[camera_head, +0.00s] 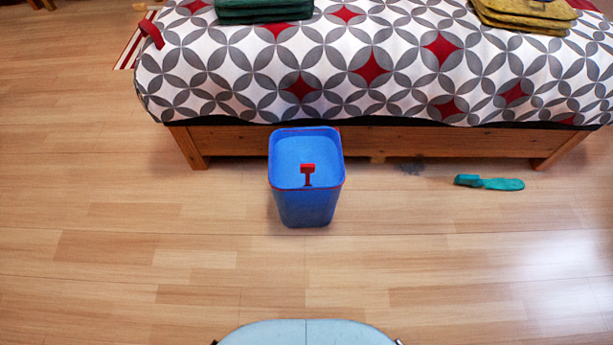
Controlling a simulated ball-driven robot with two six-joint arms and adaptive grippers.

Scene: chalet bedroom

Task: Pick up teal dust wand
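The teal dust wand (489,183) lies flat on the wooden floor at the right, just in front of the bed's right part. Its short, darker end points left and its longer, lighter part points right. Nothing touches it. Neither of my grippers shows in the head view; only a pale rounded part of my own body shows at the bottom edge.
A blue bin (306,205) with a red item (308,170) inside stands before the bed (240,141). Folded green cloths (264,12) and yellow cloths (525,14) lie on the bed. The front floor is clear.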

